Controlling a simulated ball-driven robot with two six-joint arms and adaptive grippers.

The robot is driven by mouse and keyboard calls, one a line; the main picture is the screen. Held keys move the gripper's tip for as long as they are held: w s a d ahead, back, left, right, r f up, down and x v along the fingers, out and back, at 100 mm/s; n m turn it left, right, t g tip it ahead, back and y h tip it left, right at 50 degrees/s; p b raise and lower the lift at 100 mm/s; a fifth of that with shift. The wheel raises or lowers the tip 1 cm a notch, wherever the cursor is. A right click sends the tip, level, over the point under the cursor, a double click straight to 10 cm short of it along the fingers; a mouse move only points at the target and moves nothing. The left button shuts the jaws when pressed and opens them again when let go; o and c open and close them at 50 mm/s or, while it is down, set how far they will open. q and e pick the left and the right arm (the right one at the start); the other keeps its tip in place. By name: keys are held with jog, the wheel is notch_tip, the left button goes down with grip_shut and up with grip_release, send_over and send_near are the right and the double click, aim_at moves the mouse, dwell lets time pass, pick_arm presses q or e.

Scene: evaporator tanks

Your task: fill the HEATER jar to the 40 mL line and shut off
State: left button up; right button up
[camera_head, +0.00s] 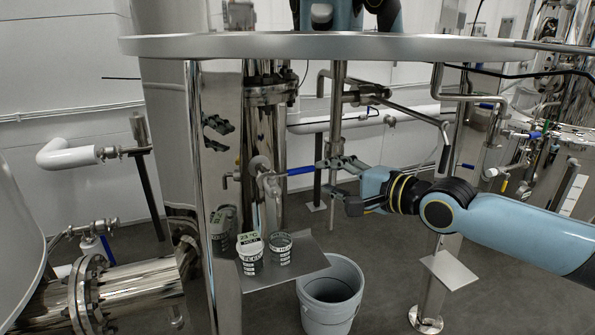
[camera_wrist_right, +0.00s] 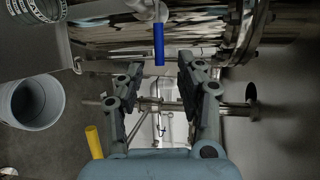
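Two jars with printed marks stand side by side on a small metal shelf (camera_head: 305,262). The left jar (camera_head: 250,262) has a white top and a "23 °C" display above it; the right jar (camera_head: 281,256) is clear, under the metal spout (camera_head: 268,190). I cannot read which is the HEATER jar, nor a liquid level. The tap's blue handle (camera_head: 300,170) points right, towards my right gripper (camera_head: 328,182). In the right wrist view, the blue handle (camera_wrist_right: 158,45) lies just beyond and between the open fingertips (camera_wrist_right: 160,75), apparently untouched. My left gripper is not in view.
A grey bucket (camera_head: 330,300) stands on the floor below the shelf's right edge. A shiny column (camera_head: 215,160) beside the shelf mirrors the jars and gripper. A vertical pipe (camera_head: 337,130) rises close behind my right gripper. A round metal rim (camera_head: 330,46) crosses above.

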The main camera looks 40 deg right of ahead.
aim_at(304, 172)
jog(key=b+x, duration=0.2)
jog(key=x, duration=0.2)
jog(key=b+x, duration=0.2)
jog(key=x, duration=0.2)
jog(key=shift+s+f, duration=0.1)
jog(key=shift+f, duration=0.1)
jog(key=shift+w, duration=0.55)
grip_shut()
